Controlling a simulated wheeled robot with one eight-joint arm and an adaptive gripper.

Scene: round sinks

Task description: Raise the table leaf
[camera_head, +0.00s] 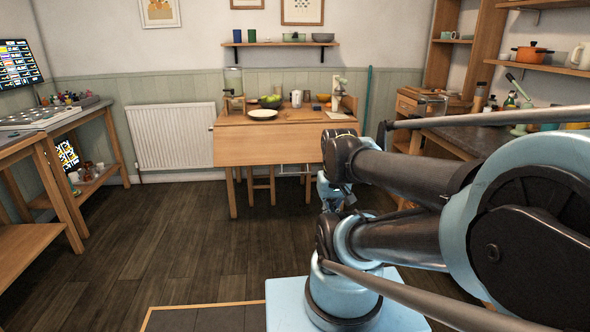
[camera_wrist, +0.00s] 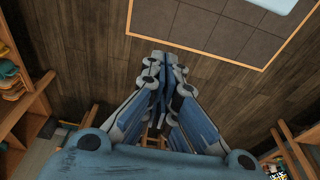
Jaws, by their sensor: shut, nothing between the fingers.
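The wooden table (camera_head: 297,114) stands against the far wall. Its leaf (camera_head: 267,147) hangs down vertically along the front side, and my arm covers its right end. In the wrist view my gripper (camera_wrist: 158,58) points down over the dark floor. Its blue and grey fingers are together with nothing between them. In the head view my folded arm stands at the right and my gripper is hard to make out behind it, apart from the leaf as far as I can tell.
Dark plank floor (camera_head: 170,242) is open before the table. A plate (camera_head: 263,114) and a fruit bowl (camera_head: 270,101) sit on the tabletop. A workbench (camera_head: 50,128) stands left, a counter (camera_head: 462,140) right. A radiator (camera_head: 172,136) is on the back wall.

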